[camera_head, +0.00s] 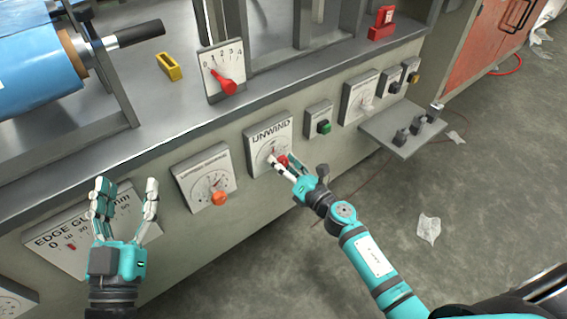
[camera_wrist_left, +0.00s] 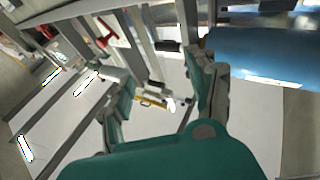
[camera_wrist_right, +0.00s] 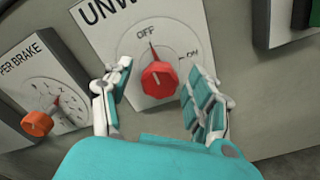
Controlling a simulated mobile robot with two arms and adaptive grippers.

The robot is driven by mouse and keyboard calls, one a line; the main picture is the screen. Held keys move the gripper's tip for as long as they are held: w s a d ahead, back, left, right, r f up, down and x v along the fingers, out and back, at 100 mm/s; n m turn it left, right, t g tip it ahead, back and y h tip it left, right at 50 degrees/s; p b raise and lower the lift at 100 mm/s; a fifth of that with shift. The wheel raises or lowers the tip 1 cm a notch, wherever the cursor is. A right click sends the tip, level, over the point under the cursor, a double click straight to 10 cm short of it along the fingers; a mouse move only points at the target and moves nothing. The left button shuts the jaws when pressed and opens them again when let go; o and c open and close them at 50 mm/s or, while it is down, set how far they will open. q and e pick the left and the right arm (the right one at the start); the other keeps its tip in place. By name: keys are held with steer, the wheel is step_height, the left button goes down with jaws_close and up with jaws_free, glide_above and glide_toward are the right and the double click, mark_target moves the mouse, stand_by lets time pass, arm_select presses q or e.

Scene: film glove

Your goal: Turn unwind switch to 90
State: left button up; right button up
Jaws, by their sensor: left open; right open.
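The unwind switch is a red knob (camera_wrist_right: 159,79) on a white plate (camera_wrist_right: 180,25) marked UNWIND, with OFF at the top and ON to the right. In the head view the red knob (camera_head: 282,161) is partly hidden by my right gripper (camera_head: 283,163). In the right wrist view my right gripper (camera_wrist_right: 157,82) is open, with one finger on each side of the knob; whether they touch it I cannot tell. My left gripper (camera_head: 124,200) is open and empty in front of the EDGE GUIDE plate (camera_head: 70,225). It also shows open in the left wrist view (camera_wrist_left: 160,75).
An orange knob (camera_head: 219,198) sits on the plate left of the unwind switch. A green button (camera_head: 324,127) is to its right. A red lever dial (camera_head: 226,80) stands on the ledge above.

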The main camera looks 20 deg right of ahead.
steer(key=c, duration=1.2)
steer(key=shift+o, duration=0.2)
